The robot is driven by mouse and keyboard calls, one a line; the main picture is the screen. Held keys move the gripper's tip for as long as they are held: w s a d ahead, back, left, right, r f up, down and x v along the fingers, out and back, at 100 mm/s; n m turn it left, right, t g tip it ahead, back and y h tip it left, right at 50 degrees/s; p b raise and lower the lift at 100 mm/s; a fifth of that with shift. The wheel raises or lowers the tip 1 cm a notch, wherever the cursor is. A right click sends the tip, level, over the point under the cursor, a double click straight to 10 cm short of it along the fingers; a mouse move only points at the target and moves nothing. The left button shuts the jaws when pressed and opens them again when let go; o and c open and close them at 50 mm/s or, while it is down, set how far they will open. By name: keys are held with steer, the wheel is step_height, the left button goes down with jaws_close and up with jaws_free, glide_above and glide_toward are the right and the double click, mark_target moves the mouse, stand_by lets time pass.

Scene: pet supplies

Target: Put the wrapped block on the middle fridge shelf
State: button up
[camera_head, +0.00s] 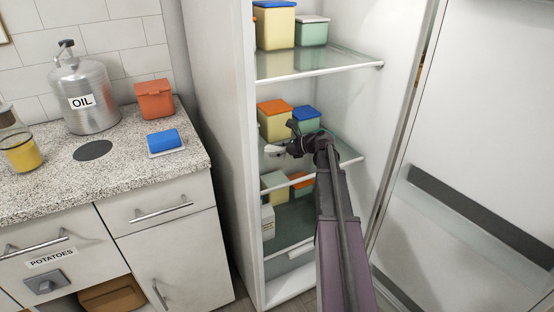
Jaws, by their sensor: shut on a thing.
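The fridge stands open, and its glass middle shelf (345,158) bears an orange-lidded yellow container (273,125) and a blue-lidded green container (307,120) towards the back. My gripper (284,148) is inside the fridge at the middle shelf, in front of these containers. It is shut on a small whitish piece (273,150), which looks like the wrapped block. The piece is at the left front of the shelf. I cannot tell whether it touches the glass. My gripper and wrist hide part of the containers and shelf.
The upper shelf (320,68) holds two containers. Lower containers (274,184) stand below the middle shelf. The fridge's left wall is close to my gripper. The open door (470,170) is at right. A counter (120,172) at left bears a blue block on a white dish (166,152).

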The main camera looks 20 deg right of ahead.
mark_target(276, 158)
steer(key=shift+f+b, duration=1.9)
steer(key=shift+f, duration=0.1)
steer(key=o, duration=1.2)
steer(key=shift+o, duration=0.2)
steer(key=shift+d+r, duration=0.1)
steer(key=shift+r, duration=0.15)
steer(key=p+v, duration=0.4)
steer(key=v, duration=0.6)
steer(key=shift+s+d+r, duration=0.1)
steer(key=shift+s+r, duration=0.05)
steer(key=shift+s, duration=0.1)
steer(key=shift+s+d+r+p, duration=0.15)
steer(key=shift+s+d+p, duration=0.2)
steer(key=shift+s+d, duration=0.1)
